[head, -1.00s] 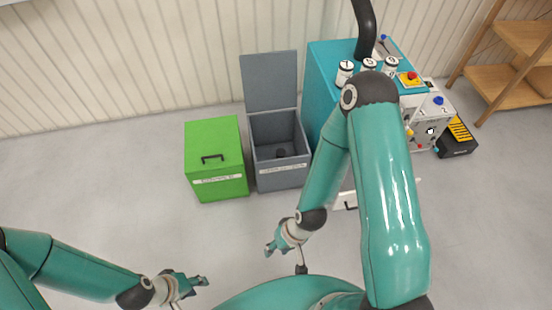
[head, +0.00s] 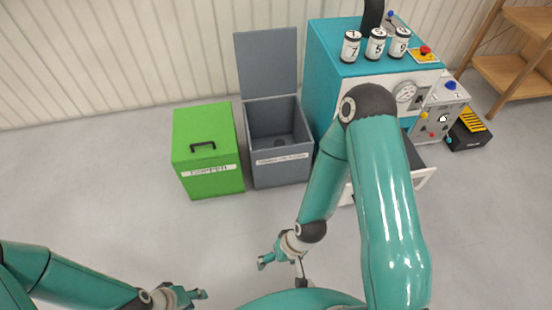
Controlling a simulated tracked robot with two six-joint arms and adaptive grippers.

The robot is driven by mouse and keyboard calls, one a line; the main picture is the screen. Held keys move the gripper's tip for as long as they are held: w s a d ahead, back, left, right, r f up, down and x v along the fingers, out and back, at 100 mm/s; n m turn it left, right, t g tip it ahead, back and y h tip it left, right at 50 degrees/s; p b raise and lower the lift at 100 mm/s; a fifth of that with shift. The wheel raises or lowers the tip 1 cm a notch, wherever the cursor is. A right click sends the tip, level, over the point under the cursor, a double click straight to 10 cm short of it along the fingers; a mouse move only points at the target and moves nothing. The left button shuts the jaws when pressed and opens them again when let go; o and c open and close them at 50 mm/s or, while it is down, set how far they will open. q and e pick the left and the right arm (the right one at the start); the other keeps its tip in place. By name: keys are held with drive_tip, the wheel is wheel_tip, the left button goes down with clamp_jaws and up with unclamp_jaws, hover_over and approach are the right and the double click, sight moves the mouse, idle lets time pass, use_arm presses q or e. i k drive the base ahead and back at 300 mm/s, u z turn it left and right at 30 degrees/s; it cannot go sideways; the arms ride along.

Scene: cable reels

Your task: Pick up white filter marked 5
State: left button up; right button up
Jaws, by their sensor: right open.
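The white filter marked 5 (head: 376,46) stands upright on top of the teal machine (head: 330,75). It is the middle of three white cylinders with black bands. The filter marked 7 (head: 351,48) is to its left and the one marked 9 (head: 398,43) to its right. My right gripper (head: 280,266) is open and empty, low in front of the bins and far from the filters. My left gripper (head: 198,296) is at the bottom edge, partly cut off, far from the filters; its jaw opening is unclear.
A green lidded box (head: 208,152) and an open grey bin (head: 280,160) stand left of the machine. A red button (head: 425,50) and a gauge (head: 405,92) are on the machine. A wooden shelf (head: 505,75) stands at the right. The floor in front is clear.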

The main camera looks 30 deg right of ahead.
sight(376, 45)
drive_tip(key=u, duration=1.7)
drive_tip(key=i, duration=0.1)
drive_tip(key=z, duration=3.1)
drive_tip(key=k, duration=0.35)
drive_tip(key=u, duration=0.45)
drive_tip(key=i, duration=1.45)
drive_tip(key=u, duration=0.4)
